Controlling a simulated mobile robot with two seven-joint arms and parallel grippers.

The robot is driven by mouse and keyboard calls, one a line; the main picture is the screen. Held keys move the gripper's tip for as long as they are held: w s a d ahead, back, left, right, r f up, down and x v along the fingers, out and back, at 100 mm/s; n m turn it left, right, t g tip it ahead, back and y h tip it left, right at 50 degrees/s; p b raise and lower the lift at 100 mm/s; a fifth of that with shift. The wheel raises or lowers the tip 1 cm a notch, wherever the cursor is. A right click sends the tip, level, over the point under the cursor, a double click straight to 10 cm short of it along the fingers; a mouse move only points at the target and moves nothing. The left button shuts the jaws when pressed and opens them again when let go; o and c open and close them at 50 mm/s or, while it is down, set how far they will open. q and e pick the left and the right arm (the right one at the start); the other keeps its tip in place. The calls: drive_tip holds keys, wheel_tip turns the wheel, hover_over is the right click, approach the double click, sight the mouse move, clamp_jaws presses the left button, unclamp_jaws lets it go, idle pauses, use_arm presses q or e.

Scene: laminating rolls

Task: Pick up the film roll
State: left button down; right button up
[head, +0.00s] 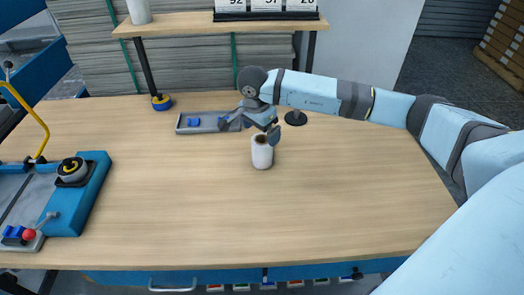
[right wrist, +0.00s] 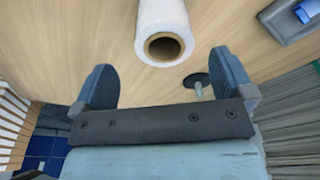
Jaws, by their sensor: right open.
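The white film roll (head: 262,156) stands upright on the wooden table, near the middle, with its brown hollow core showing at the top. In the right wrist view the film roll (right wrist: 163,14) has its open end towards me, between and just beyond the fingertips. My right gripper (head: 252,128) is open and empty, just above and behind the roll in the head view. In the right wrist view my right gripper (right wrist: 162,64) has its two blue-grey fingers wide apart, with no visible contact with the roll. My left gripper is not in view.
A grey tray (head: 205,128) with a blue item (head: 193,122) lies behind my right gripper. A dark round base (head: 296,118) stands to its right. A blue machine (head: 84,190) fills the table's left edge. A shelf (head: 185,25) spans the back. The table's front is clear.

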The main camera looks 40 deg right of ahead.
sight(262, 140)
drive_tip(key=f, duration=0.3)
drive_tip(key=d+f, duration=0.1)
drive_tip(key=f, duration=0.1)
drive_tip(key=shift+w+f, duration=0.1)
drive_tip(key=shift+w, duration=0.2)
drive_tip(key=c, duration=1.1)
